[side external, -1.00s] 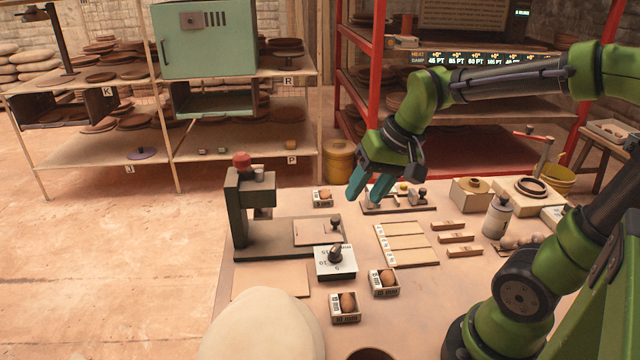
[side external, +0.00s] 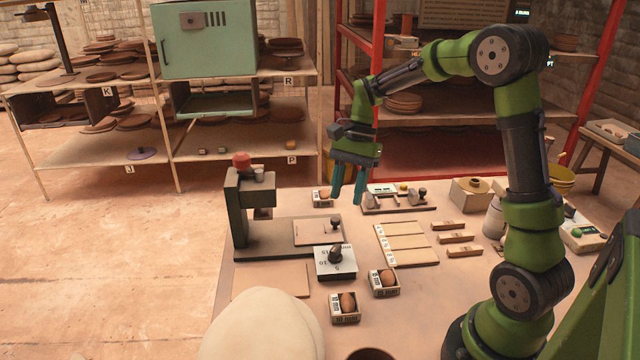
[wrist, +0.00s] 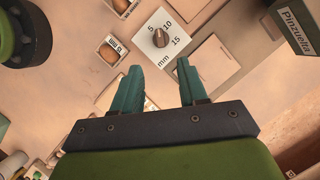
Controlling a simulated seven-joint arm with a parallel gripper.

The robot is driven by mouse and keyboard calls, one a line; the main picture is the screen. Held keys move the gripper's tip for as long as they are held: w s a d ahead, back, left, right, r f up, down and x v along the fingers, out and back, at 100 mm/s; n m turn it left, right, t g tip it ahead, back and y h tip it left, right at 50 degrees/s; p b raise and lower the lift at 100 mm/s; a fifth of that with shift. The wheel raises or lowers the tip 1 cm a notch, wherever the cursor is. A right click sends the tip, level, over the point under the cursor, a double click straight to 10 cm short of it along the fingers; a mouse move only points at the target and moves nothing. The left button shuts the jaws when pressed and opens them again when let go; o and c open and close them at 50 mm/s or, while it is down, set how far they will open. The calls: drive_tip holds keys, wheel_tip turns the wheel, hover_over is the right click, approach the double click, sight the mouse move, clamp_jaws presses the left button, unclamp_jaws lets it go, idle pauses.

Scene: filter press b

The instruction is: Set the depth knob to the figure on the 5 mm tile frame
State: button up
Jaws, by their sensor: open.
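The depth knob (side external: 335,252) is a dark round-topped knob on a white plate (side external: 336,271) in front of the press bed. In the wrist view, the knob (wrist: 160,38) sits among the figures 5, 10 and 15 and the letters mm. I cannot tell exactly which figure it points to. My gripper (side external: 347,198) points down above the table, behind the knob and apart from it. In the wrist view, my gripper (wrist: 158,72) is open with nothing between its fingers. A pale wooden rack (side external: 407,245) has small marks on its left edge; I cannot identify the 5 mm tile frame.
A dark press (side external: 243,215) with a red top stands left of the knob. Small boxes holding brown round pieces (side external: 346,303) (side external: 383,279) lie in front and to the right of it. A large pale rounded shape (side external: 262,328) fills the front left. Wooden bars (side external: 456,238) lie at right.

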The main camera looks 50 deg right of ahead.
sight(336, 247)
drive_tip(key=x, duration=1.2)
drive_tip(key=shift+f, duration=0.1)
clamp_jaws()
